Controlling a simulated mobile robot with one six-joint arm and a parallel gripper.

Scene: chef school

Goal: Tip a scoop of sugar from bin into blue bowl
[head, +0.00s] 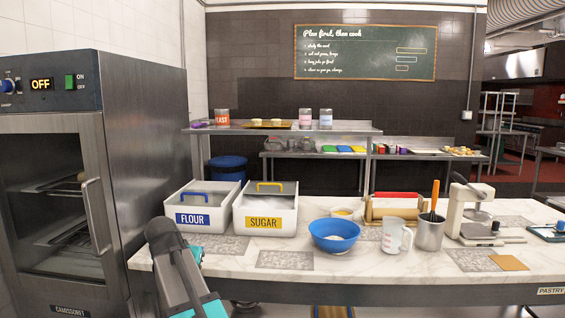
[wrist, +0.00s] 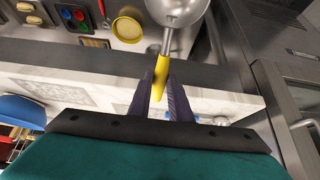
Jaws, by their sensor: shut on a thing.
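My gripper (wrist: 161,88) is shut on the yellow handle of a metal scoop (wrist: 176,12) in the wrist view. The scoop's bowl extends past the fingertips to the top edge; its contents cannot be told. The white sugar bin (head: 264,223), with an orange label and a yellow bar handle, stands on the marble counter. The blue bowl (head: 334,229) is right of it, with white material inside. In the head view my arm is at the lower left, in front of the bins, and the scoop cannot be made out.
The white flour bin (head: 193,219) is left of the sugar bin. A clear measuring jug (head: 393,236), a metal utensil pot (head: 429,234) and a white scale-like device (head: 472,212) stand right of the bowl. An oven (head: 80,190) borders the left. The counter's front (head: 340,267) is clear.

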